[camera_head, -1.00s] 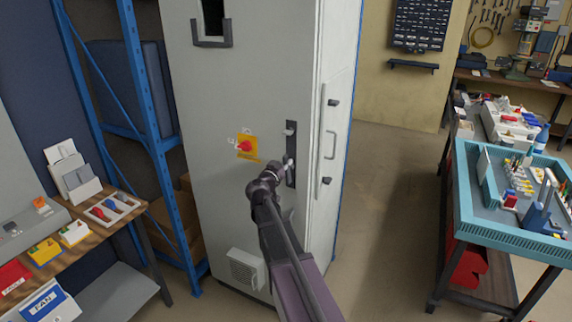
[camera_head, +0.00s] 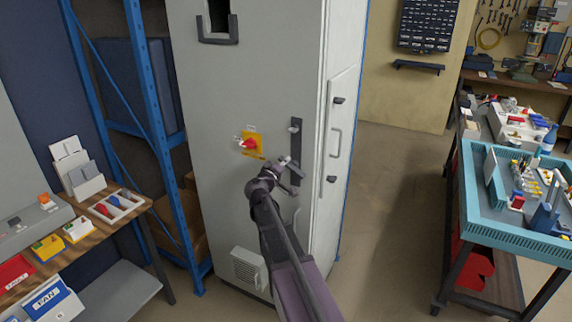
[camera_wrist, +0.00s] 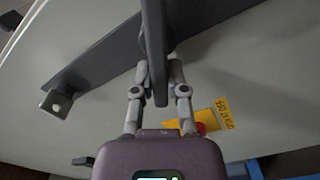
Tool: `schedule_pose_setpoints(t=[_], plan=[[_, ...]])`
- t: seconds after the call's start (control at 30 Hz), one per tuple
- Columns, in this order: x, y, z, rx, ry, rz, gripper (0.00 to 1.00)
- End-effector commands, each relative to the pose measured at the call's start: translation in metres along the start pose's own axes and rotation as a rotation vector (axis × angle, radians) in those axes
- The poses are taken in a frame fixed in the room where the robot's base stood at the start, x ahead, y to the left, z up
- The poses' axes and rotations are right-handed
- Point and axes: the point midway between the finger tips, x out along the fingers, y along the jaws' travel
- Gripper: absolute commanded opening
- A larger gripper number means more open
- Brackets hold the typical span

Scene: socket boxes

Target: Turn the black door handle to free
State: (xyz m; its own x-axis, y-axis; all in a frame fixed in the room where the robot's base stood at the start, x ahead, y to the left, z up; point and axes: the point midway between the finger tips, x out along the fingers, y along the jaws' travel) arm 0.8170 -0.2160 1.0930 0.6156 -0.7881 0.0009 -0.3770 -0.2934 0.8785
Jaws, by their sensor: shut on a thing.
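The black door handle (camera_wrist: 155,50) shows in the wrist view as a dark lever in front of a long dark mounting plate (camera_wrist: 108,55). My gripper (camera_wrist: 158,82) is shut on the lever, with a finger on each side of it. In the head view the mounting plate (camera_head: 296,132) runs upright on the front of a tall grey cabinet (camera_head: 210,200). My gripper (camera_head: 282,163) is at its lower part, slightly to its left, and hides part of the handle. The lever appears slanted to the plate.
A red knob on a yellow plate (camera_head: 252,145) sits just left of my gripper on the cabinet front. A blue shelf rack (camera_head: 160,150) and a wooden bench (camera_head: 125,210) stand to the left. A teal cart (camera_head: 470,225) is at right, with open floor (camera_head: 385,200) between.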

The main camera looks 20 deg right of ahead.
Motion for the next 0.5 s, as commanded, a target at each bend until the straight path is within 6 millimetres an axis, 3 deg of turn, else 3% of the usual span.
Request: schedule_pose_setpoints(t=[0.5], plan=[[0.0004, -0.0116, 0.0042, -0.416, -0.005, 0.0, 0.0]])
